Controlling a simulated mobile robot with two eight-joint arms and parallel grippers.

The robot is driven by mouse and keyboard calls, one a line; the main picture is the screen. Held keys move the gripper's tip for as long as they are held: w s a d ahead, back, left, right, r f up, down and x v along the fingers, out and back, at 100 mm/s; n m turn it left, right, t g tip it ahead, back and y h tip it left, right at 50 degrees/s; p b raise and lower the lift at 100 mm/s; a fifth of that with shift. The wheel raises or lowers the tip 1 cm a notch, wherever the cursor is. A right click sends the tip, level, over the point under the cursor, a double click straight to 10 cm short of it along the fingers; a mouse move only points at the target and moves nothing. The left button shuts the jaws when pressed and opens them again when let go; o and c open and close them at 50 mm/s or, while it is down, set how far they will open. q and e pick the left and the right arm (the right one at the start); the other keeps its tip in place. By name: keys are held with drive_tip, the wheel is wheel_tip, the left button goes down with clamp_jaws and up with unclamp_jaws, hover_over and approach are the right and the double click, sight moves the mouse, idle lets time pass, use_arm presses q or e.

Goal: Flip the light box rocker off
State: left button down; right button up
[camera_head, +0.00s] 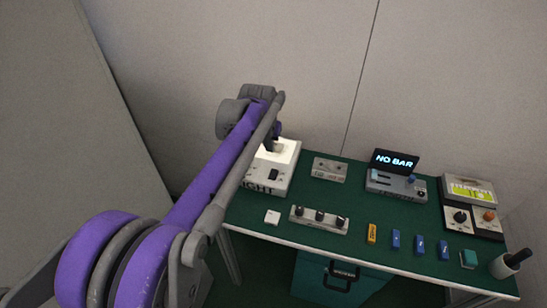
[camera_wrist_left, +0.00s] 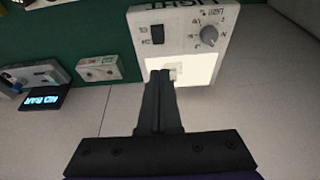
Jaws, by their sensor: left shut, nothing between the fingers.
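The light box (camera_head: 259,187) is a white box at the left end of the green table, with a bright lit panel (camera_head: 287,149) on its top. Its small dark rocker (camera_head: 273,174) is on the face toward the table's front. In the left wrist view the rocker (camera_wrist_left: 157,34) sits beside a grey knob (camera_wrist_left: 209,37), with the glowing panel (camera_wrist_left: 203,69) below them. My left gripper (camera_head: 271,146) is shut and empty, its tips over the lit panel (camera_wrist_left: 160,74), apart from the rocker in the picture. Whether the tips touch the panel I cannot tell. My right gripper is out of view.
A grey device (camera_head: 330,169) and a "NO BAR" display (camera_head: 394,161) stand along the back. A three-knob strip (camera_head: 319,219), a white block (camera_head: 272,217), an orange block (camera_head: 372,233) and several blue blocks line the front. A cup (camera_head: 505,266) stands at the right corner.

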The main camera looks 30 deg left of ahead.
use_arm(q)
drive_tip(key=shift+s+d, duration=0.15)
drive_tip(key=shift+s, duration=0.1)
approach(274, 171)
drive_tip(key=x, duration=0.5)
drive_tip(key=shift+w+f+b, duration=0.15)
drive_tip(key=shift+w+b, duration=0.1)
drive_tip(key=shift+b, duration=0.1)
drive_tip(key=shift+f, duration=0.6)
drive_tip(key=shift+w+f+b, duration=0.15)
drive_tip(key=shift+f+b, duration=0.15)
drive_tip(key=shift+r, duration=0.1)
